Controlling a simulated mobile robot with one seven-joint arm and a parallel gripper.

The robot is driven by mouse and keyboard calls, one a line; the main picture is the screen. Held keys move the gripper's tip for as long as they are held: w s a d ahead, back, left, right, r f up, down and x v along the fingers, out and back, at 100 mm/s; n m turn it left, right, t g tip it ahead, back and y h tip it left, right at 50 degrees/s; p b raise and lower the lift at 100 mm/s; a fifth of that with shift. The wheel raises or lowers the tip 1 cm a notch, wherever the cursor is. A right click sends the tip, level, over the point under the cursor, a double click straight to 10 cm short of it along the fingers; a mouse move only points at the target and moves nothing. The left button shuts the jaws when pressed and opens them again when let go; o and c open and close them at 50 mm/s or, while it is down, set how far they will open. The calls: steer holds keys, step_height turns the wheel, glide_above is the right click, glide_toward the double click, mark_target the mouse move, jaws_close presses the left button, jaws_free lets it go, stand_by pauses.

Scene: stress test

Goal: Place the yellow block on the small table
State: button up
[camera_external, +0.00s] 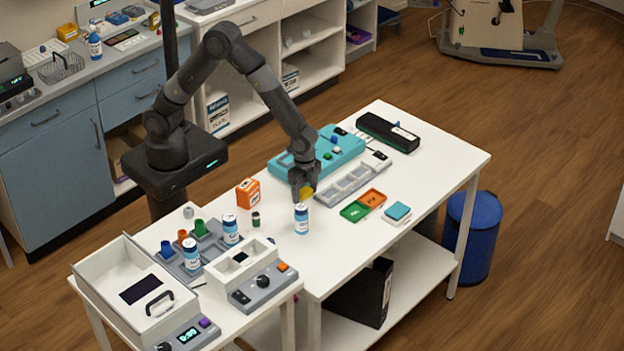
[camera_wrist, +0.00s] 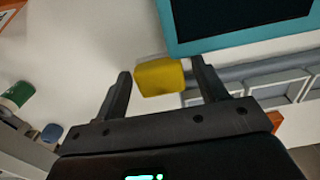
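The yellow block (camera_wrist: 159,78) sits between the two fingertips of my gripper (camera_wrist: 161,68) in the wrist view, nearly filling the gap and lined up with the fingers. A lower, smaller white table (camera_external: 226,313) stands at the left front, against the larger one (camera_external: 420,190).
A blue-capped bottle (camera_external: 301,219) stands just in front of my gripper. A teal case (camera_external: 343,147) and a grey compartment tray (camera_external: 352,186) lie behind and right. An orange box (camera_external: 248,193) is left. Bottles, a white bin (camera_external: 120,275) and a control box (camera_external: 262,288) crowd the smaller table.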

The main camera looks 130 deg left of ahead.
mark_target(304, 190)
steer(key=shift+r, duration=0.1)
steer(key=s+d+r+t, duration=0.1)
steer(key=s+d+r, duration=0.15)
steer(key=r, duration=0.75)
steer(key=s+d+r, duration=0.1)
steer(key=d+r, duration=0.2)
steer(key=r, duration=0.7)
steer(key=s+d+r+t, duration=0.2)
steer(key=s+d+r, duration=0.2)
steer(key=s+d, duration=0.3)
steer(key=s+d+r+t, duration=0.2)
steer(key=s+d+r, duration=0.2)
steer(key=s, duration=0.9)
steer(key=d, duration=0.2)
steer(key=shift+s+d+r, duration=0.35)
steer(key=shift+s+d+f+t, duration=0.15)
steer(key=shift+s+t, duration=0.15)
steer(key=shift+s, duration=0.15)
steer(key=shift+c, duration=1)
